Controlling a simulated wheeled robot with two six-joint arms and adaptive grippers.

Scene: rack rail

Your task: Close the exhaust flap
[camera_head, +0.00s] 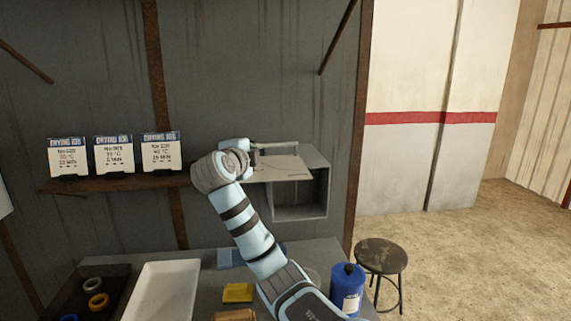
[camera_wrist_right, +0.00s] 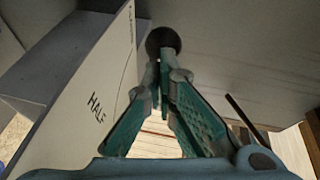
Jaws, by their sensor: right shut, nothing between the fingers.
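The exhaust box (camera_head: 318,180) is a grey metal housing on the dark wall, with an open front. A pale plate (camera_head: 285,168) sits at its upper part; in the right wrist view this plate (camera_wrist_right: 92,98) carries a curved line, the word "HALF" and another word too slanted to read. My right gripper (camera_head: 258,160) is at the box's upper left, partly hidden by its own wrist. In the right wrist view its fingers (camera_wrist_right: 163,72) are shut and empty. A dark round knob (camera_wrist_right: 163,40) lies just beyond the fingertips; I cannot tell whether they touch. My left gripper is out of view.
Three "DRYING JOB" cards (camera_head: 114,155) stand on a wall shelf (camera_head: 110,184) to the left. Below are a white tray (camera_head: 163,293), a yellow sponge-like block (camera_head: 238,292) and a blue bottle (camera_head: 347,285). A stool (camera_head: 381,256) stands right on open floor.

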